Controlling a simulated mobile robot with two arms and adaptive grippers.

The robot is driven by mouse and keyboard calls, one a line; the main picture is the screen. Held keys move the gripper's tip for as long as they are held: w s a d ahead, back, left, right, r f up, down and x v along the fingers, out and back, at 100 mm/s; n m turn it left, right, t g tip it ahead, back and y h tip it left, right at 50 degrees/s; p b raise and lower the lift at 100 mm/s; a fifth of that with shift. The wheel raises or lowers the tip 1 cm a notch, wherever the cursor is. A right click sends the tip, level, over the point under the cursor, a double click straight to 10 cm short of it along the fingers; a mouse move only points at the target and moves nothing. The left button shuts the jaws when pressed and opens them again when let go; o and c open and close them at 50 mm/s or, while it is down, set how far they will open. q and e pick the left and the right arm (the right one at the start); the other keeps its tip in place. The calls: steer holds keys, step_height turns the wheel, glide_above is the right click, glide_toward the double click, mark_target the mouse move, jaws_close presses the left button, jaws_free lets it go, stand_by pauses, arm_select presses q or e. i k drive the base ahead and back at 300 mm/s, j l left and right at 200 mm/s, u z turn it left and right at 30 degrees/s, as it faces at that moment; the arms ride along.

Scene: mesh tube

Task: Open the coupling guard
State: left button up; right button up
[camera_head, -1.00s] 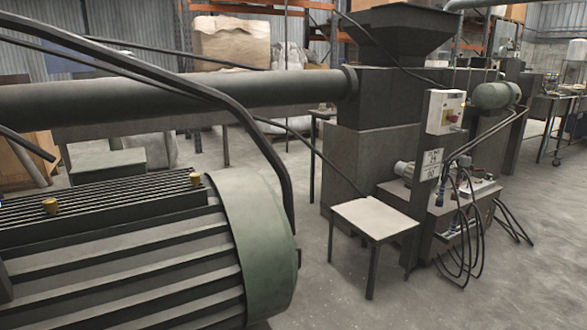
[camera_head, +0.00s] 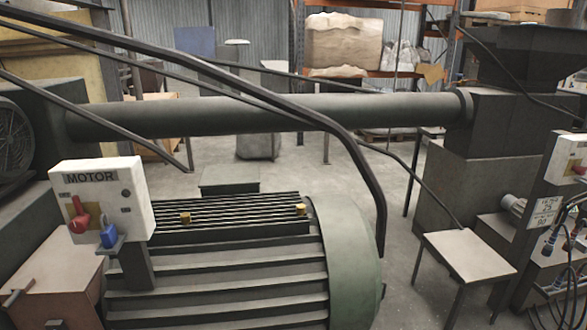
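No part in view can be clearly told as the coupling guard. A large ribbed motor (camera_head: 225,283) fills the lower middle of the head view, with a rounded green cover (camera_head: 347,262) on its right end. A white control box labelled MOTOR (camera_head: 103,196) stands at the motor's left, with a red handle (camera_head: 79,215) and a blue part (camera_head: 109,236) on its front. What lies behind the box and at the motor's left end is partly hidden. Neither of my grippers is in view.
A long dark pipe (camera_head: 270,113) crosses behind the motor, and black cables (camera_head: 300,110) hang in front of it. A small table (camera_head: 467,257) and a hopper machine (camera_head: 475,150) stand at right. Bare floor (camera_head: 395,255) shows between motor and table.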

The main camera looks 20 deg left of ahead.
mark_target(60, 266)
steer(key=u, duration=2.1)
steer(key=i+j, duration=0.25)
steer(key=j, duration=0.15)
steer(key=i+j, duration=0.25)
steer(key=j, duration=0.2)
